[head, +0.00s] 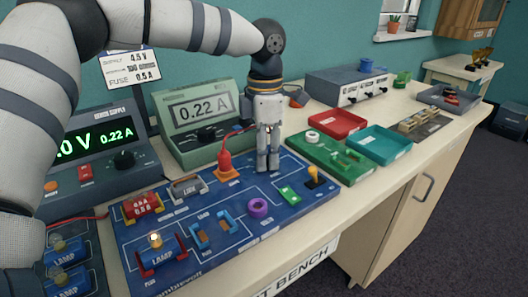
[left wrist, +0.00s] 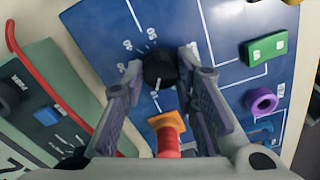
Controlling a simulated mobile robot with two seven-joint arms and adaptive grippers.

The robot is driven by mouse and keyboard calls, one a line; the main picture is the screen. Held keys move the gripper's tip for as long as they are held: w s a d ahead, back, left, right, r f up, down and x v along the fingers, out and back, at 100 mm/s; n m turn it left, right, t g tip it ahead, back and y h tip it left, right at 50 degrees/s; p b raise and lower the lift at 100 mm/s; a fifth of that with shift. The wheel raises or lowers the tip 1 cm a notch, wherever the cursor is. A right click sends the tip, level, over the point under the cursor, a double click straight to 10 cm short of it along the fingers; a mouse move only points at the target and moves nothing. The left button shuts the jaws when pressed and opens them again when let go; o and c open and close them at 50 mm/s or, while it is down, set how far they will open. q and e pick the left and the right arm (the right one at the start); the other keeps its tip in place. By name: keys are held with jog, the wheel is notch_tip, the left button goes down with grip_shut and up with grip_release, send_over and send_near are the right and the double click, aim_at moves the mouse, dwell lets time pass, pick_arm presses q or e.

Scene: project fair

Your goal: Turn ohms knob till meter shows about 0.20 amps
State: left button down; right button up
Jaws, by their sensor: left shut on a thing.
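The black ohms knob (left wrist: 159,70) sits on the blue circuit board (head: 185,262), with a printed scale around it. Its white pointer mark faces the bottom of the left wrist view. My left gripper (head: 268,168) points down over the board and is shut on the knob, one finger on each side. The gripper hides the knob in the head view. The green meter (head: 205,110) behind the board reads 0.22 A. My right gripper is not in view.
A red plug (head: 225,160) on an orange base stands close beside the gripper. The lit lamp (head: 155,240) is at the board's front left. The power supply (head: 95,150) also shows 0.22 A. Red (head: 337,134) and teal (head: 380,150) trays lie to the right.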

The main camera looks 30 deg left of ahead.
pick_arm(q)
jog(key=shift+m, duration=1.1)
jog(key=c, duration=1.3)
grip_release()
notch_tip(320, 180, up, 12)
jog(key=shift+f, duration=0.1)
